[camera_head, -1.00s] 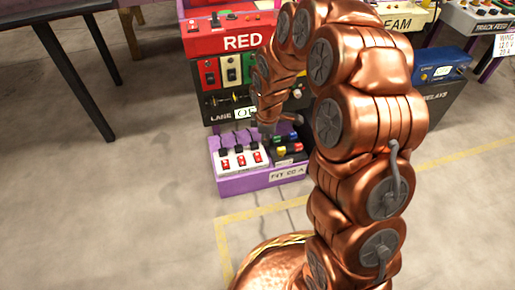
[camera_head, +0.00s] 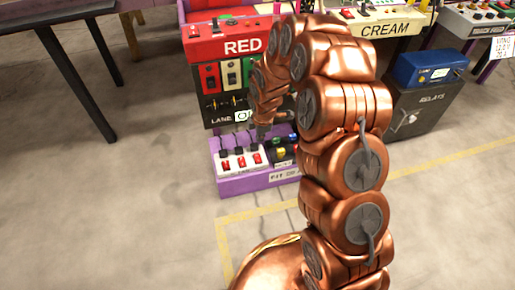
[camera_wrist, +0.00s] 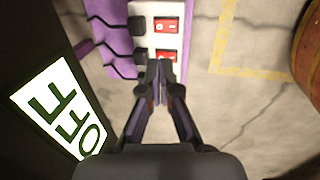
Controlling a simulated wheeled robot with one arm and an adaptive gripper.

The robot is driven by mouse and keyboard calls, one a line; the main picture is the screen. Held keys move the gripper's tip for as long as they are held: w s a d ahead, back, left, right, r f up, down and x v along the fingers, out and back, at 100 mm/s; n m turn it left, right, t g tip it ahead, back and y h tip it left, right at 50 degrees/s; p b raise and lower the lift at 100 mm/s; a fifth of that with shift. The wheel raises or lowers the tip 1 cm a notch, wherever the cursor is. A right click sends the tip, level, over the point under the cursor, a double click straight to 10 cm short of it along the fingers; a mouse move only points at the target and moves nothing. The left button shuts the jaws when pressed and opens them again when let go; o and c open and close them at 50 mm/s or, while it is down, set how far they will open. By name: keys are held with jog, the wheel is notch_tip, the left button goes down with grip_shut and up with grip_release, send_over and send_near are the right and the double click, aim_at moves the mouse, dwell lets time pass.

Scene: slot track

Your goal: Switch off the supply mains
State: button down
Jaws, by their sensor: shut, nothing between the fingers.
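A white power strip (camera_head: 229,165) with red rocker switches and black plugs lies on a purple shelf (camera_head: 236,187) low at the front of the rack. In the wrist view the strip (camera_wrist: 146,8) shows two red switches: one further off (camera_wrist: 167,25) and a nearer one (camera_wrist: 166,54). My gripper (camera_wrist: 160,72) is shut and empty, its fingertips just in front of the nearer switch in the picture; I cannot tell whether they touch. In the head view my gripper (camera_head: 262,136) is low by the strip's right end, partly hidden by my arm.
A black block with coloured plugs (camera_head: 284,150) sits right of the strip. Above is the RED box (camera_head: 215,47) and a switch panel (camera_head: 209,78). In the wrist view a lit OFF sign (camera_wrist: 60,108) is close at left. A dark RELAYS box (camera_head: 425,105) stands right.

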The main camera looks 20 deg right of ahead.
aim_at(257, 155)
jog(key=b+x, duration=0.6)
jog(key=x, duration=0.8)
jog(key=shift+a, duration=0.1)
